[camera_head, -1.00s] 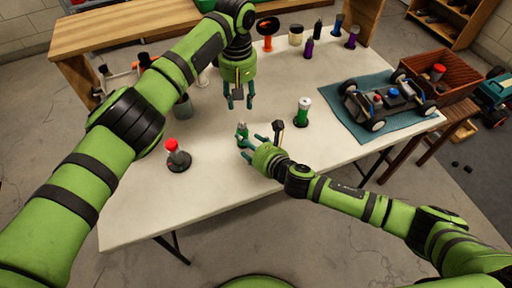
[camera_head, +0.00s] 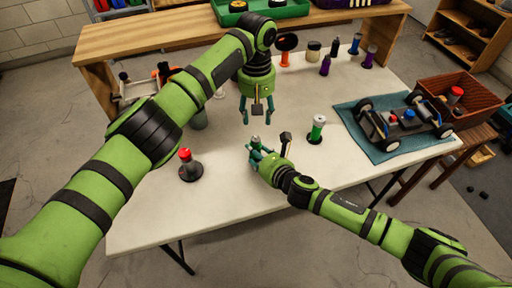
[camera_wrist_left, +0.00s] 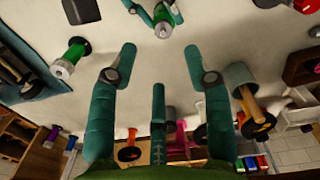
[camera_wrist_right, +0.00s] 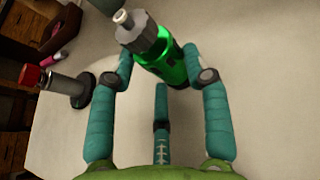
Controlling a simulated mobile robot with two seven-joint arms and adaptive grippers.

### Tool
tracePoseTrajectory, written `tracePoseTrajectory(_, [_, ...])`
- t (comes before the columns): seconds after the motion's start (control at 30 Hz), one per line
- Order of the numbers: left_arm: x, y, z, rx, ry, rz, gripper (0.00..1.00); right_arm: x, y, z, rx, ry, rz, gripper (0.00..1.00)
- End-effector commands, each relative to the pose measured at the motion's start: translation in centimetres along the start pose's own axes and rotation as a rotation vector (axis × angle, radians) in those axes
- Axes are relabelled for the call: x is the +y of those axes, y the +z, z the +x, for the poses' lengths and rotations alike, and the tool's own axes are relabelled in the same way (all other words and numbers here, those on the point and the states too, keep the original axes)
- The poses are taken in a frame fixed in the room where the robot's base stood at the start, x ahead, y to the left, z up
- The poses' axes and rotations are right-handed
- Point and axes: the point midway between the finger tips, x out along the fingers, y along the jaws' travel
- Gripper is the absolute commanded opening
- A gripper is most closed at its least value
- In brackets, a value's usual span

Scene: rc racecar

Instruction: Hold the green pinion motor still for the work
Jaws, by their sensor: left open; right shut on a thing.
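The green pinion motor (camera_wrist_right: 165,55) has a green body, a grey cap and a thin pale shaft; it is small in the head view (camera_head: 255,141). My right gripper (camera_head: 258,152) is shut on it, with one finger on each side of the body in the right wrist view. The motor looks tilted there, and I cannot tell whether its base touches the table. My left gripper (camera_head: 258,116) is open and empty, fingers pointing down, a little behind the motor. In the left wrist view the motor (camera_wrist_left: 163,18) shows beyond the open fingertips, apart from them.
A white-topped green motor (camera_head: 317,128) stands right of the grippers and a red-topped one (camera_head: 188,166) stands left. A car chassis (camera_head: 403,122) lies on a blue mat (camera_head: 361,140) at the right. Purple and orange parts stand at the back. The front table area is clear.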

Motion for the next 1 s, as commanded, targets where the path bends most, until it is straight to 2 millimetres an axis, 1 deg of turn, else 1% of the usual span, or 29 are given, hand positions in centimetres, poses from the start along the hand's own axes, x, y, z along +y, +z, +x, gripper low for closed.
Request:
tracePoseTrajectory(0.07, [0.3, 0.7, 0.2, -0.015, 0.022, -0.066, 0.5, 0.0, -0.1, 0.0, 0.002, 0.001, 0.001, 0.09])
tracePoseTrajectory(0.17, [0.7, 1.8, 0.2, -0.039, 0.066, -0.215, 0.5, 0.0, -0.2, 0.0, 0.003, 0.001, 0.001, 0.09])
tracePoseTrajectory(0.27, [0.7, 2.6, -0.1, -0.074, 0.122, -0.427, 0.5, 0.0, -0.2, 0.0, 0.003, 0.001, 0.001, 0.09])
tracePoseTrajectory(0.3, [0.6, 2.7, -0.3, -0.091, 0.146, -0.523, 0.5, 0.0, -0.2, 0.0, 0.003, 0.001, 0.001, 0.09])
tracePoseTrajectory(0.37, [0.2, 2.7, -0.6, -0.115, 0.179, -0.674, 0.5, 0.0, -0.2, 0.0, 0.003, 0.0, 0.001, 0.09])
tracePoseTrajectory(0.5, [-1.4, 2.0, -1.2, -0.178, 0.244, -1.03, 0.5, 0.0, -0.2, 0.0, 0.004, 0.0, 0.002, 0.09])
tracePoseTrajectory(0.6, [-2.9, 1.3, -1.5, -0.219, 0.278, -1.254, 0.5, 0.0, -0.2, 0.0, 0.004, 0.0, 0.002, 0.09])
tracePoseTrajectory(0.7, [-4.2, 0.6, -1.7, -0.25, 0.301, -1.426, 0.5, 0.1, -0.2, 0.0, 0.004, 0.001, 0.002, 0.09])
tracePoseTrajectory(0.83, [-5.3, 0.1, -1.8, -0.275, 0.316, -1.56, 0.5, 0.1, -0.2, 0.0, 0.004, 0.001, 0.002, 0.09])
tracePoseTrajectory(0.93, [-5.5, 0.0, -1.4, -0.282, 0.317, -1.6, 0.5, 0.1, -0.3, 0.0, 0.004, 0.001, 0.002, 0.09])
tracePoseTrajectory(1.0, [-5.3, -0.1, -0.7, -0.283, 0.316, -1.606, 0.5, 0.1, -0.3, 0.0, 0.004, 0.001, 0.002, 0.09])
